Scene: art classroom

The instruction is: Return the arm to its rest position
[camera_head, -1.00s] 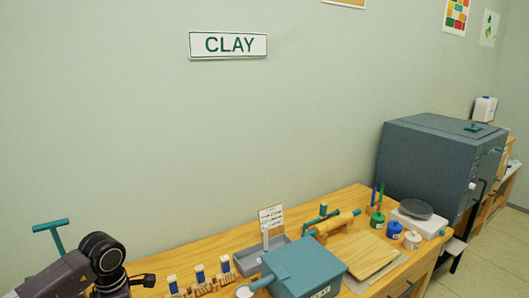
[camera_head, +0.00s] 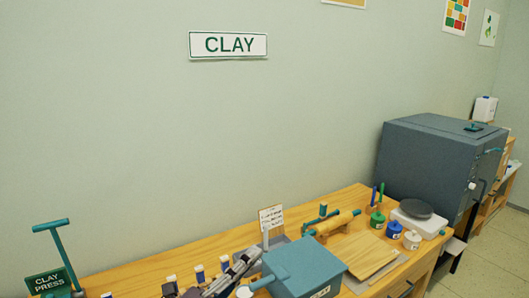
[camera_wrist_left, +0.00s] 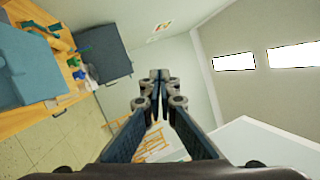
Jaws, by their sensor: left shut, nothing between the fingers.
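My left gripper (camera_head: 246,260) shows at the bottom of the head view, its dark jointed fingers pointing up and to the right. It appears in front of the bench, just left of the blue-grey clay box (camera_head: 305,265); the distance between them is unclear. In the left wrist view my left gripper (camera_wrist_left: 158,76) is shut, its fingertips together and nothing between them. The rest of my left arm is mostly below the head view. My right gripper is not in view.
The wooden bench (camera_head: 345,205) carries a clay press (camera_head: 62,250) at left, small blue-and-white bottles, a rolling pin (camera_head: 335,223), a board (camera_head: 358,253), jars and a scale (camera_head: 418,219). A grey kiln (camera_head: 440,165) stands at right. The air above the bench is clear.

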